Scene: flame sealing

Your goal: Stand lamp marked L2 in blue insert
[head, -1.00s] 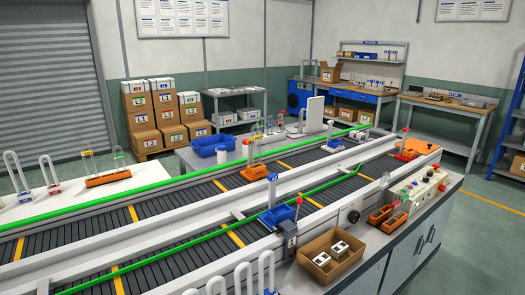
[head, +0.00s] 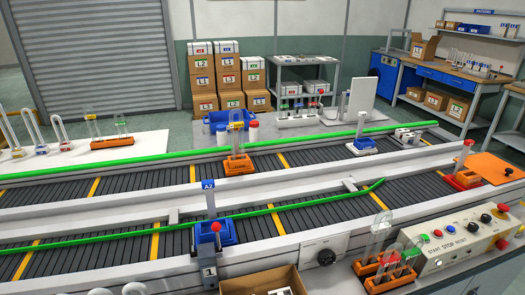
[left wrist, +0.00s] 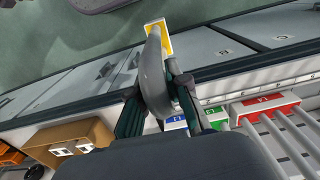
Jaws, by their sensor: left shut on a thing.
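In the left wrist view my left gripper (left wrist: 158,108) is shut on a lamp, seen as a grey curved tube with a yellow-marked base (left wrist: 158,38) at its far end. I cannot read its mark. My grippers do not show in the head view, and the right one shows nowhere.
Lamps with red (left wrist: 265,103), green (left wrist: 220,114) and blue labels stand beside my left gripper. A cardboard box (head: 262,283) and a control panel (head: 458,243) stand along the near side. Green rails (head: 300,207) border the conveyor. An orange insert (head: 238,165) is on the far lane.

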